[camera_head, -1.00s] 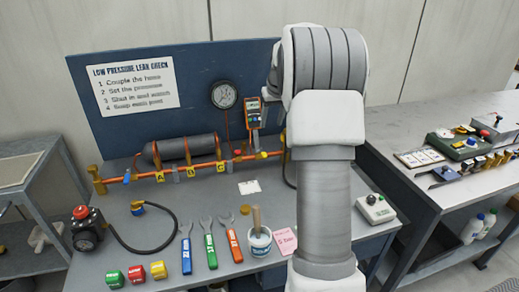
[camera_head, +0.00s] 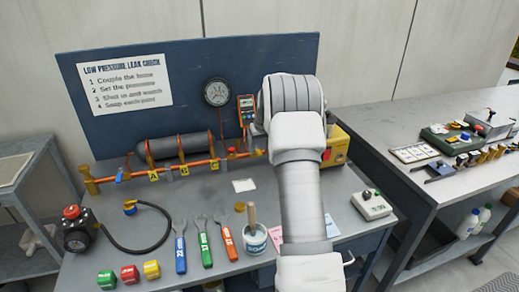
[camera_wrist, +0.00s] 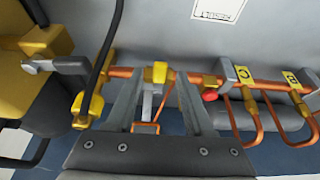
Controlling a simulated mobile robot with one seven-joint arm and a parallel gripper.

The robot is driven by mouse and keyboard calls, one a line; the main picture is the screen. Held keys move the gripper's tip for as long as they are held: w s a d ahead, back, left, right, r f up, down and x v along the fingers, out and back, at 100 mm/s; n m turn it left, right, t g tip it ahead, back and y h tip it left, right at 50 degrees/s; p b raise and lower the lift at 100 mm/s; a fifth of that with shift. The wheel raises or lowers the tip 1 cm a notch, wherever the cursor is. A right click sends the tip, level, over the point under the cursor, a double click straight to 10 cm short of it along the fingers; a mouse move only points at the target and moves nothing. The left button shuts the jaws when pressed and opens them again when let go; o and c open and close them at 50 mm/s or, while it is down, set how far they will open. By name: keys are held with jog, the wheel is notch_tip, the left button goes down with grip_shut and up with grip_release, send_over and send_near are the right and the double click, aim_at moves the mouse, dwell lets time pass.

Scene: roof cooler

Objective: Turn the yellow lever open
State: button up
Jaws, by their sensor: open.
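In the wrist view the yellow lever (camera_wrist: 158,72) sits on the copper pipe (camera_wrist: 200,79), near the top middle of the picture. My gripper (camera_wrist: 160,77) is open, with one finger on each side of the yellow lever. I cannot tell whether either finger touches it. A pale grey bracket shows below the lever, between the fingers. In the head view my arm covers this end of the pipe, and the gripper is hidden behind it.
A red knob (camera_wrist: 209,95) and the tag C bracket (camera_wrist: 240,85) stand right of the fingers. A yellow fitting (camera_wrist: 87,104) and a dark hose (camera_wrist: 103,45) are close on the left. The yellow box (camera_head: 340,147) stands beside my arm.

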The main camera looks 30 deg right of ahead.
jog(key=shift+f, duration=0.1)
jog(key=shift+c, duration=0.3)
grip_shut()
jog(key=shift+w+a, duration=0.1)
jog(key=shift+w+a+m+g+h+p, duration=0.65)
jog(key=shift+w+m+p, duration=0.4)
jog(key=shift+m, duration=1.45)
jog(key=shift+w+a+m+g+h+p, duration=0.4)
jog(key=shift+w+a+m+g+p, duration=0.65)
jog(key=shift+m, duration=1.45)
jog(key=shift+w+a+m+g+h+p, duration=0.3)
jog(key=shift+w+m+g+h+p, duration=0.25)
jog(key=shift+m+p, duration=1.4)
jog(key=shift+w+m+b, duration=0.15)
jog(key=shift+m+b, duration=0.3)
jog(key=shift+m, duration=0.3)
